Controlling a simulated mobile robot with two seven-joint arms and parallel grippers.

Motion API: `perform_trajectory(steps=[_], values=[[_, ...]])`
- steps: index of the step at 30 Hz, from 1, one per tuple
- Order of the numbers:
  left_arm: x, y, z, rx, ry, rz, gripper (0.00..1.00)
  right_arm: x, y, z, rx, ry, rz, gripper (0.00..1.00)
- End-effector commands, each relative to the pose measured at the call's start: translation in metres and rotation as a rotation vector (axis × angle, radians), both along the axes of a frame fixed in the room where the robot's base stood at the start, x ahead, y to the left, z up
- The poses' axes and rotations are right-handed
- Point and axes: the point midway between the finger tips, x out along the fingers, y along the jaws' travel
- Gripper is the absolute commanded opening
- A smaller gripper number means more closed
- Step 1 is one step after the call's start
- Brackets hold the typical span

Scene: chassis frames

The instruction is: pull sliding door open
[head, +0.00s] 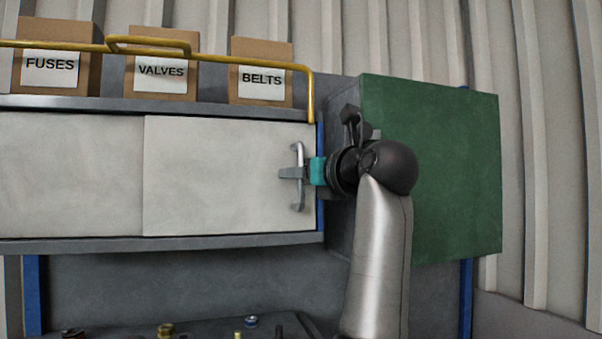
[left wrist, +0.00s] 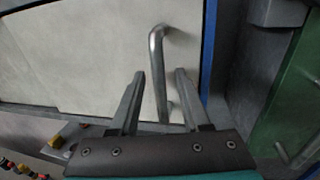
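The sliding door (head: 215,175) is a pale grey panel at the right end of the cabinet front, close against the blue end post (head: 320,140). Its upright metal handle (head: 299,150) is near the door's right edge and also shows in the left wrist view (left wrist: 156,45). My left gripper (head: 290,173), with a teal band, is at the middle of the handle. In the left wrist view, its two fingers (left wrist: 160,75) stand apart, one on each side of the handle bar, with gaps visible. My right gripper is in neither view.
A second pale panel (head: 70,175) fills the left of the cabinet front. Boxes marked FUSES (head: 52,85), VALVES (head: 160,88) and BELTS (head: 261,90) stand on top behind a yellow rail (head: 230,57). A green panel (head: 450,170) is at the right. Small parts lie below.

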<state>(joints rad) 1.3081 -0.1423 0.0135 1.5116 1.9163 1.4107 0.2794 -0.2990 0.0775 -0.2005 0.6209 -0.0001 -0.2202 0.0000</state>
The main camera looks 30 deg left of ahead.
Motion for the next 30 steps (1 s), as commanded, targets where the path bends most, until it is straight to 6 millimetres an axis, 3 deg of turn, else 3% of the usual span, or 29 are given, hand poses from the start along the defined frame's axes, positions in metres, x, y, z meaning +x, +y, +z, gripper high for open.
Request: perform_trajectory(steps=[2, 12, 30], values=[[0.0000, -0.0001, -0.0001, 0.000, 0.000, 0.000, 0.38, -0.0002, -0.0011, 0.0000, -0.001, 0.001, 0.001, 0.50], [-0.0002, -0.0003, 0.0002, 0.000, 0.000, 0.000, 0.00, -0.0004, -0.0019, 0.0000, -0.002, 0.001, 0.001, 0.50], [-0.0003, -0.0005, 0.0005, 0.000, -0.001, 0.000, 0.00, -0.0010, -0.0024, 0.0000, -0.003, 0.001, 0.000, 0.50]])
